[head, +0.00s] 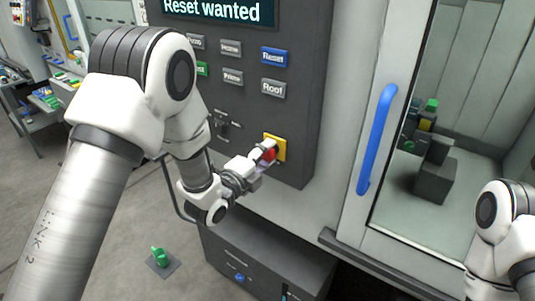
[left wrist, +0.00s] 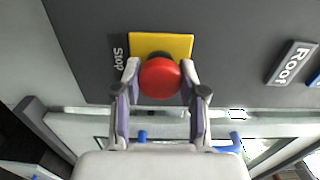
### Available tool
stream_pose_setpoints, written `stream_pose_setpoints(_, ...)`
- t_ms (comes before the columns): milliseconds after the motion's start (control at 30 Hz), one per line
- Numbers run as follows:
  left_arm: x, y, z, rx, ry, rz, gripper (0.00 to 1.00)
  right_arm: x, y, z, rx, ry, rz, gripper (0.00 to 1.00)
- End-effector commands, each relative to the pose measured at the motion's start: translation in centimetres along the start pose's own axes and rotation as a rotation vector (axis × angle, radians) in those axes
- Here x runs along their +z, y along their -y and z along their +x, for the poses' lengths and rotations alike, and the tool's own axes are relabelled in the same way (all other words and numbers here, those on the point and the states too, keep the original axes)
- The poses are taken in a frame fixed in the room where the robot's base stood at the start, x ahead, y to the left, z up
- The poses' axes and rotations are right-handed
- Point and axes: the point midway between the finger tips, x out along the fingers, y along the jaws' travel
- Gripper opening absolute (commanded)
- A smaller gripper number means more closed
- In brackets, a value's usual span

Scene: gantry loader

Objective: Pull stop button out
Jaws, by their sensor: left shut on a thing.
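The red stop button (left wrist: 160,77) sits on a yellow square plate (left wrist: 178,43) on the dark control panel, beside the word "Stop". In the head view the button (head: 269,154) is partly hidden by my left gripper (head: 263,157). In the left wrist view my left gripper (left wrist: 160,78) has one finger on each side of the red button and is shut on it. My right gripper is not in view; only part of my right arm shows at the right edge of the head view.
Above the stop button are the panel's Reset (head: 274,55), Roof (head: 273,88) and Prime (head: 232,77) keys, under a screen (head: 218,10) reading "Reset wanted". A door with a blue handle (head: 377,139) stands to the right. A grey cabinet (head: 262,262) is below.

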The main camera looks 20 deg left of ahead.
Motion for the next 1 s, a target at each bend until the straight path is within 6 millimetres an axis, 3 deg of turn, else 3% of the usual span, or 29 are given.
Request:
stream_pose_setpoints(33,0.0,-0.1,-0.1,0.002,0.0,-0.001,0.48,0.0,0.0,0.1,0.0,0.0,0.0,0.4)
stream_pose_setpoints(100,0.0,-0.1,-0.1,0.002,0.0,0.0,0.71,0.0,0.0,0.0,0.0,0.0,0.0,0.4)
stream_pose_setpoints(467,0.0,-0.1,-0.4,0.001,0.001,0.0,0.71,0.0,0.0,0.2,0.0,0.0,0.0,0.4)
stream_pose_setpoints(1000,0.1,-0.2,-6.8,0.002,0.002,-0.002,0.71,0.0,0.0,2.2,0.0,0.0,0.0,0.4)
